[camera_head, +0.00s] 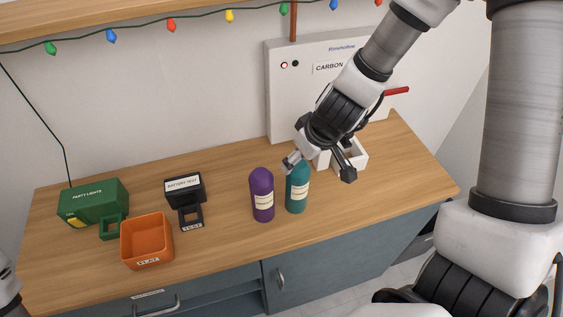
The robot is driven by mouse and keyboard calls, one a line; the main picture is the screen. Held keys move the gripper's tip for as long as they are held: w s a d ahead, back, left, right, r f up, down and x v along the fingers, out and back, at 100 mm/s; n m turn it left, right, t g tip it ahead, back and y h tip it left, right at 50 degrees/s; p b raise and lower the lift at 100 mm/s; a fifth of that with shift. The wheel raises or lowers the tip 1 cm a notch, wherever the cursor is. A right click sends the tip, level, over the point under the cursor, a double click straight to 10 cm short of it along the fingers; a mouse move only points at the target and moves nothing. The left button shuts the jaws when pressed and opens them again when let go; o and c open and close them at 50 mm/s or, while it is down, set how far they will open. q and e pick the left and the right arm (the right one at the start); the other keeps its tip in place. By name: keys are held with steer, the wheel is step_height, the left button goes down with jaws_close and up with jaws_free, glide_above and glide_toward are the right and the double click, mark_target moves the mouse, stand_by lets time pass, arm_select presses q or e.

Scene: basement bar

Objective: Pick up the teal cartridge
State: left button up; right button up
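The teal cartridge (297,190) stands upright on the wooden counter, with a pale label on its front. A purple cartridge (262,195) stands just to its left, a small gap between them. My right gripper (319,172) is open above and behind the teal cartridge. One finger is at the cartridge's top and the other is off to the right. Whether the left finger touches the cartridge cannot be told. The gripper hides part of a white holder behind it. Only a bit of my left arm shows at the lower left edge; its gripper is out of view.
A white box marked CARBON (300,100) stands at the back. A white open holder (355,156) sits before it. An orange FLAT bin (147,241), a black battery tester (184,187) and a green party lights box (92,202) stand left. The counter's front right is clear.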

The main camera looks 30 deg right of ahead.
mark_target(304, 168)
steer(key=shift+b+x, duration=0.55)
steer(key=shift+x, duration=0.3)
steer(key=shift+s+f+b, duration=0.75)
steer(key=shift+f+b, duration=0.2)
steer(key=shift+b, duration=0.2)
steer(key=w+f+b, duration=0.1)
steer(key=w+f, duration=0.1)
steer(key=w, duration=0.1)
steer(key=shift+f+b, duration=0.3)
steer(key=shift+f, duration=0.1)
steer(key=shift+s+r, duration=0.25)
steer(key=shift+s, duration=0.2)
steer(key=c, duration=0.8)
steer(key=shift+s, duration=0.15)
steer(key=c, duration=0.6)
steer(key=shift+w, duration=0.3)
jaws_close()
arm_select(q)
steer(key=f, duration=0.1)
steer(key=s+f, duration=0.1)
steer(key=f, duration=0.2)
steer(key=shift+s+f, duration=0.3)
steer(key=shift+f, duration=0.1)
arm_select(e)
steer(key=shift+a, duration=0.1)
